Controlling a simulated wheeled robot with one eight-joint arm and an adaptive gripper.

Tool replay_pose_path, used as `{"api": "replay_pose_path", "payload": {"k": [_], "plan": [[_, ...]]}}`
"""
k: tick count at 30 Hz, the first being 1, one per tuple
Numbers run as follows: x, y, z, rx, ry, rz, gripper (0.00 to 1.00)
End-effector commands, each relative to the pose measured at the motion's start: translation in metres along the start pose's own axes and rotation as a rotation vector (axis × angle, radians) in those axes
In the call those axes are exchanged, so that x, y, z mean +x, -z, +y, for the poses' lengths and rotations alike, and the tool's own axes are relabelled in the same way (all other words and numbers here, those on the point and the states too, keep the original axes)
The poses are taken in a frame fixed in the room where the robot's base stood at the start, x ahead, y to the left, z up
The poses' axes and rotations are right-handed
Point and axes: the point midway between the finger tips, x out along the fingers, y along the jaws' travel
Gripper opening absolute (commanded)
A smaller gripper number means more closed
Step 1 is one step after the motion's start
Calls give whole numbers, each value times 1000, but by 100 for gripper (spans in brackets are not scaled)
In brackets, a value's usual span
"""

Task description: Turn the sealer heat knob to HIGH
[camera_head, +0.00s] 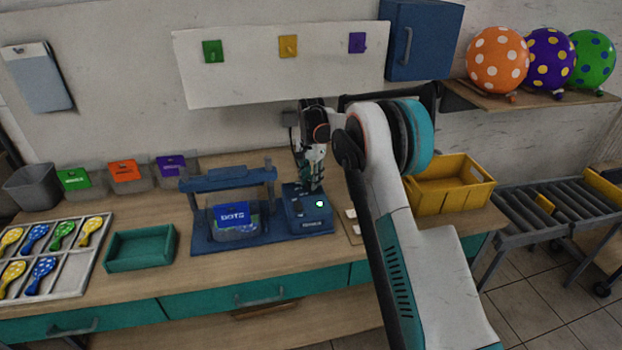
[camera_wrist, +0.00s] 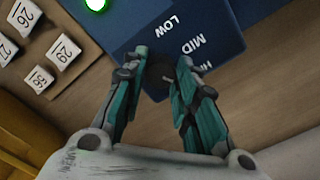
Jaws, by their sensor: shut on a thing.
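The sealer (camera_head: 214,240) is a blue machine on the bench with a raised bar and a control box (camera_head: 305,224) at its right end. A green light (camera_head: 320,204) glows on the box. My gripper (camera_head: 313,187) reaches down onto the box from above. In the wrist view my gripper (camera_wrist: 160,68) is shut on the dark heat knob (camera_wrist: 159,82), one finger on each side. The labels LOW, MID and a partly hidden HIGH (camera_wrist: 208,68) show beside the knob. The fingers cover much of the knob, and I cannot tell which label it points to.
A blue printed pouch (camera_head: 232,216) stands in the sealer. White numbered tags (camera_wrist: 40,78) lie on a board beside the control box. A yellow crate (camera_head: 446,188) stands to the right, a green tray (camera_head: 140,249) to the left. My arm covers part of the bench.

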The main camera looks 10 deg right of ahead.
Motion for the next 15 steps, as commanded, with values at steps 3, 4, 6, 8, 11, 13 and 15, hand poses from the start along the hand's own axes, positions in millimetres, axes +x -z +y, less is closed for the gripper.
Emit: {"api": "replay_pose_path", "payload": {"k": [3,4,6,8,11,13,15], "plan": [[-1,1,-1,0,3,3,3],[-1,1,-1,0,3,3,29],[-1,1,-1,0,3,3,45],[-1,1,-1,0,3,3,48],[-1,1,0,0,2,2,48],[-1,1,0,0,2,1,48],[0,0,0,0,1,1,48]]}}
